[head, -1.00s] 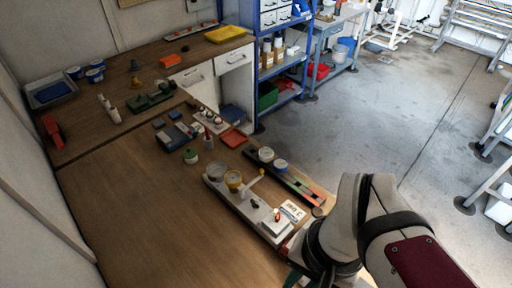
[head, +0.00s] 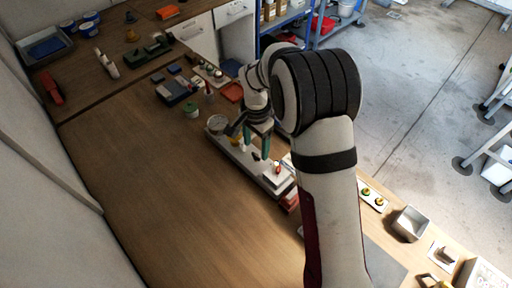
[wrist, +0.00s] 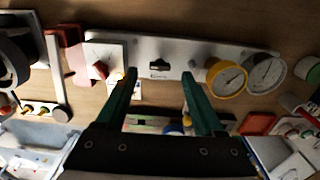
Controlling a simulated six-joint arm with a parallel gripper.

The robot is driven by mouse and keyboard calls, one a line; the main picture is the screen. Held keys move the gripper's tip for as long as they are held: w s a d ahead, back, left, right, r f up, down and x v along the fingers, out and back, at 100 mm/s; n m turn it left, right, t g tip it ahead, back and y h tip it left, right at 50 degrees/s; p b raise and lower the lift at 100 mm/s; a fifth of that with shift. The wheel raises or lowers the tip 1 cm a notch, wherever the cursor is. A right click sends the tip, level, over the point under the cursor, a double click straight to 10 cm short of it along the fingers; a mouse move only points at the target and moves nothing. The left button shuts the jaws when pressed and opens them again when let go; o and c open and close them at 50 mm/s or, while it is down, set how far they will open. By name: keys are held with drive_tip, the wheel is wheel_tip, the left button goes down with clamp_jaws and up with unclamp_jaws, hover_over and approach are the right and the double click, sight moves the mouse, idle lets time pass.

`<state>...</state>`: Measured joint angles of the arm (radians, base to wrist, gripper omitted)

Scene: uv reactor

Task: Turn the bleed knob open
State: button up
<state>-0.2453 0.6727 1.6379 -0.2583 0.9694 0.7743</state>
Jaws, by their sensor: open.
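A long white panel (wrist: 210,50) lies on the wooden bench and also shows in the head view (head: 228,152). A small black knob (wrist: 158,65) sits mid-panel, with tiny print below it that I cannot read surely; I take it as the bleed knob. A red knob (wrist: 100,70) on a white block is to its left. A yellow-rimmed gauge (wrist: 226,78) and a grey gauge (wrist: 265,74) are to its right. My gripper (wrist: 159,75) is open, its green fingertips on either side of the black knob in the picture. I cannot tell their height above it. My gripper (head: 257,146) partly hides the panel in the head view.
A small white lever (wrist: 192,65) stands close to the right fingertip in the wrist view. A green-lidded jar (head: 192,110) and a blue box (head: 175,91) lie beyond the panel.

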sight(256, 155)
drive_tip(key=shift+f, duration=1.5)
clamp_jaws()
